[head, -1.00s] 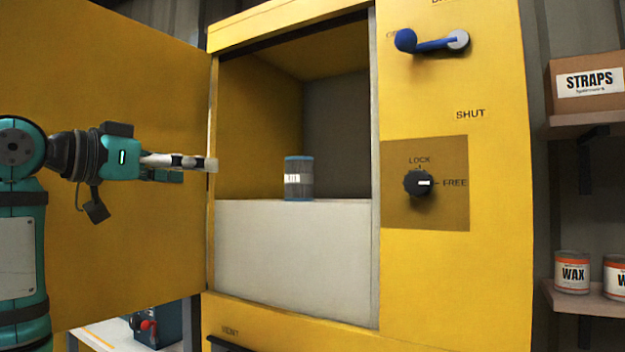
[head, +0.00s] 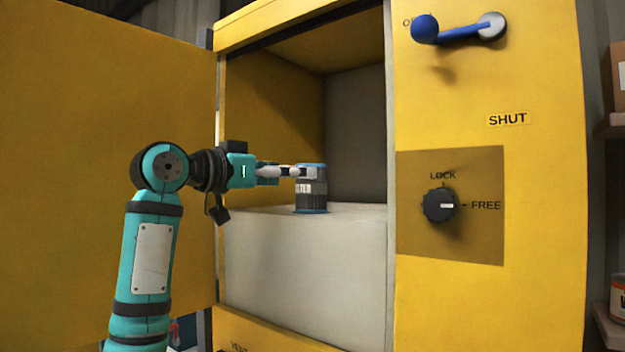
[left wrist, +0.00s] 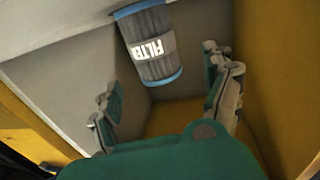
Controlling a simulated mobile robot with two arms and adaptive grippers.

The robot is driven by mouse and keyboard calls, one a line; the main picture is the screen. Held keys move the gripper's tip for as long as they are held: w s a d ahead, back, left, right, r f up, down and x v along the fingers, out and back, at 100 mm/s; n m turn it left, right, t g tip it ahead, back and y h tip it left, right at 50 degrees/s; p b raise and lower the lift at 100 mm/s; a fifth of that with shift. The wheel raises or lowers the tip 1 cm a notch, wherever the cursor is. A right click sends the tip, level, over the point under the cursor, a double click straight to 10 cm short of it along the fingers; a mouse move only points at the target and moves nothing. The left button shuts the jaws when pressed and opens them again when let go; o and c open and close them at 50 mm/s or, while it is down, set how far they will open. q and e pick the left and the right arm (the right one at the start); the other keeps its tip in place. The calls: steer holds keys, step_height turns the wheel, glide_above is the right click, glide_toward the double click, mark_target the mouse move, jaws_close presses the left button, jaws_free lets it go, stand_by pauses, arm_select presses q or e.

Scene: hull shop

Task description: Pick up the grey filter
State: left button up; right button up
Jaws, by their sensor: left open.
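The grey filter (head: 311,190) is a ribbed cylinder with blue ends and a white label. It stands upright on the pale ledge (head: 300,260) inside the open yellow cabinet. My left gripper (head: 290,172) reaches in from the left at the filter's upper part. In the head view its fingers overlap the filter's left side. In the left wrist view the filter (left wrist: 152,45) shows ahead of the open fingers (left wrist: 165,90), which are spread wide with nothing between their tips. Whether a finger touches the filter I cannot tell. My right gripper is not in view.
The cabinet door (head: 105,150) stands open at the left, behind my left arm. The right panel carries a blue lever handle (head: 455,32) and a black knob (head: 439,205) pointing to FREE. Shelves (head: 612,125) stand at the far right.

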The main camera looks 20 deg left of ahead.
arm_select(q)
steer(key=shift+w+d+r+p, duration=0.4)
steer(key=shift+w+d+p, duration=0.15)
steer(key=shift+w+p, duration=0.2)
steer(key=p+x, duration=0.1)
steer(key=x, duration=0.2)
steer(key=shift+w+d+p, duration=0.2)
steer(key=shift+d+p, duration=0.05)
steer(key=shift+p, duration=0.1)
steer(key=shift+w+d, duration=0.15)
steer(key=shift+w, duration=0.05)
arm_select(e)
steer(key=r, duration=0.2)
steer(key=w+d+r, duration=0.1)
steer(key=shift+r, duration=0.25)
arm_select(q)
steer(key=shift+s, duration=0.1)
steer(key=shift+c, duration=0.6)
steer(key=c, duration=1.2)
